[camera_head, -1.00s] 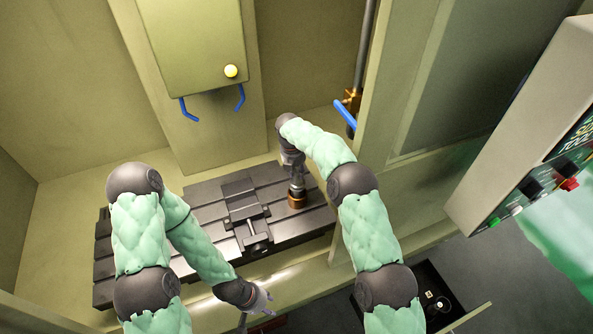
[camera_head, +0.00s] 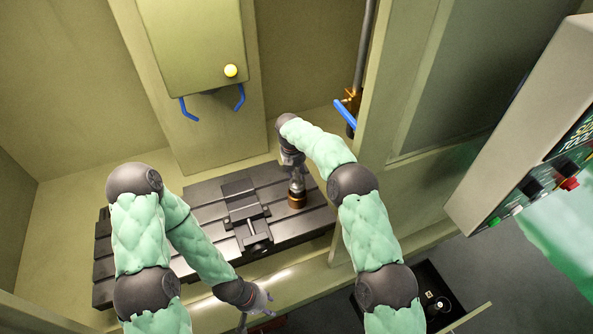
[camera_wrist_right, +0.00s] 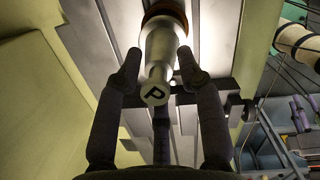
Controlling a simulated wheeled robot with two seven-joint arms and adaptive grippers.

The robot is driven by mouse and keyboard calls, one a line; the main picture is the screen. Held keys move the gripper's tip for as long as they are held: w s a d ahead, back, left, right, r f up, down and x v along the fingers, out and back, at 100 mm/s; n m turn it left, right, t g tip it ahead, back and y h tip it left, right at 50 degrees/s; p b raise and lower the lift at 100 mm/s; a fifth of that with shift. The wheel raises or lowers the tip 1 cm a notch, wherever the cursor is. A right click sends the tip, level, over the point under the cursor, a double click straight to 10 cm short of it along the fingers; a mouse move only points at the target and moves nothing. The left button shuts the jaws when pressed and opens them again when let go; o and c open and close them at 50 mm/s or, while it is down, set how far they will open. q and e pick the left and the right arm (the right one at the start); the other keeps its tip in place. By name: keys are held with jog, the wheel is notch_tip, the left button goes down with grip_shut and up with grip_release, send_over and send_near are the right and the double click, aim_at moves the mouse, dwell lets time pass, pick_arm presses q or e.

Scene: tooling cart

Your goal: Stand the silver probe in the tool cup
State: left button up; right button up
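The silver probe (camera_wrist_right: 158,52) shows in the right wrist view, its near end marked with a black P. Its far end meets the brown tool cup (camera_wrist_right: 165,12), and how deep it sits is hidden. In the head view the tool cup (camera_head: 297,200) stands on the slotted bed, with the probe upright over it. My right gripper (camera_wrist_right: 160,62) has its fingertips against both sides of the probe; it is small in the head view (camera_head: 296,180). My left gripper (camera_head: 256,306) hangs low at the front edge with its fingers spread and empty.
The dark slotted bed (camera_head: 195,222) carries a vise (camera_head: 246,212) left of the cup. A post with a blue-handled valve (camera_head: 346,113) rises behind at right. A control panel (camera_head: 535,140) is at far right. The bed's left part is clear.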

jog(key=shift+f, duration=0.1)
jog(key=o, duration=0.5)
jog(key=shift+o, duration=0.2)
jog(key=shift+s, duration=0.1)
